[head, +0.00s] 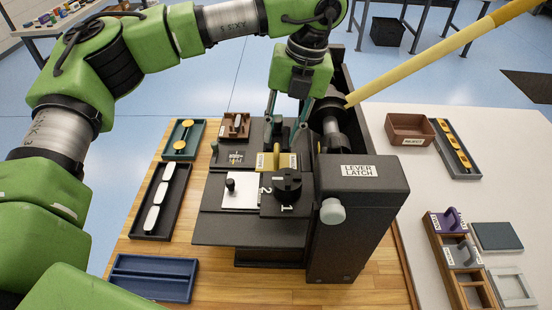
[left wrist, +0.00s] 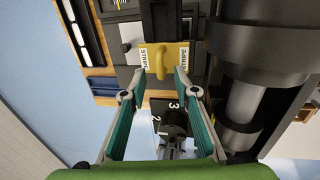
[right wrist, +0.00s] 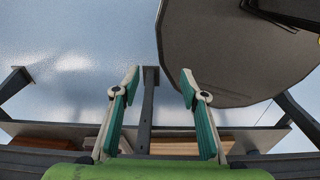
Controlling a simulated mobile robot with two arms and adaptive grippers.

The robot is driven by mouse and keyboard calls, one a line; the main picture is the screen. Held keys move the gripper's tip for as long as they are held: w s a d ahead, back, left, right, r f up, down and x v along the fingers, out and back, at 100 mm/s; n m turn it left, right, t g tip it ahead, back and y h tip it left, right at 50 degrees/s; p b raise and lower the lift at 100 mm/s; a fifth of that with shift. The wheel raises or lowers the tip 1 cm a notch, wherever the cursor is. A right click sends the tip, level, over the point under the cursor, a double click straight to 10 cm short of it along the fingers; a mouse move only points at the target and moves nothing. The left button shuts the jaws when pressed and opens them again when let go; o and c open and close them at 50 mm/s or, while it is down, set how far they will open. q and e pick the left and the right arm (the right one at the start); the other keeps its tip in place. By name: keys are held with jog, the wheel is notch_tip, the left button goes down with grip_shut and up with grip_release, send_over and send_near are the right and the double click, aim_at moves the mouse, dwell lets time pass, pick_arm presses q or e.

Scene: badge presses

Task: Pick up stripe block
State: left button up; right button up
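The stripe block (head: 266,161) is yellow with a raised handle and sits on the black press. It also shows in the left wrist view (left wrist: 182,56), with white STRIPE labels at both ends. My left gripper (head: 285,128) points down over the block from behind. In the left wrist view its fingers (left wrist: 161,72) are open, with the yellow handle in line between the tips. I cannot tell whether they touch it. My right gripper (right wrist: 160,73) is open and empty, away from the press, and is not seen in the head view.
The LEVER LATCH housing (head: 355,205) and a long yellow lever (head: 440,52) stand right of the block. A black numbered knob (head: 288,184) is just in front. A REJECT bin (head: 397,124) and wooden rack (head: 441,254) lie right.

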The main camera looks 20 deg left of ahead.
aim_at(277, 150)
pick_arm(q)
jog(key=shift+w+f, duration=0.1)
jog(key=shift+f, duration=0.15)
jog(key=p, duration=0.1)
jog(key=f+p, duration=0.1)
jog(key=s+f+p, duration=0.1)
jog(key=shift+a+f, duration=0.25)
jog(key=shift+s+a+f, duration=0.1)
jog(key=shift+a+f, duration=0.15)
jog(key=shift+f, duration=1)
grip_shut()
pick_arm(e)
jog(key=r, duration=0.1)
jog(key=w+r, duration=0.1)
jog(key=r, duration=0.1)
jog(key=shift+w+r, duration=0.25)
jog(key=shift+w, duration=0.1)
